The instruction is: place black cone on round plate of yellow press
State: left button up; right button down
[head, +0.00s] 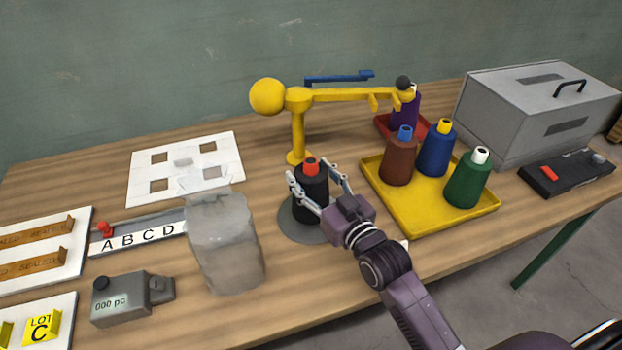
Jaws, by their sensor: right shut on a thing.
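The black cone (309,192), with a red top, is upright over the grey round plate (290,230) of the yellow press (298,140). My right gripper (318,184) comes from the lower right and is shut on the black cone, one finger on each side. The cone's base is within the plate's outline. Whether it touches the plate or hangs just above it, I cannot tell. The press arm reaches right from its post, with a large yellow ball at its left end. My left gripper is not in view.
A yellow tray (413,216) holds brown, blue and green cones to the right. A purple cone (405,110) stands in a red tray behind. A grey box (530,110) is at back right.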

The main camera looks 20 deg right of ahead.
jog(key=shift+f, duration=0.5)
jog(key=shift+f, duration=0.15)
jog(key=c, duration=0.7)
grip_release()
jog(key=shift+f, duration=0.1)
jog(key=shift+c, duration=0.2)
jog(key=b+v, duration=0.1)
jog(key=v, duration=1.1)
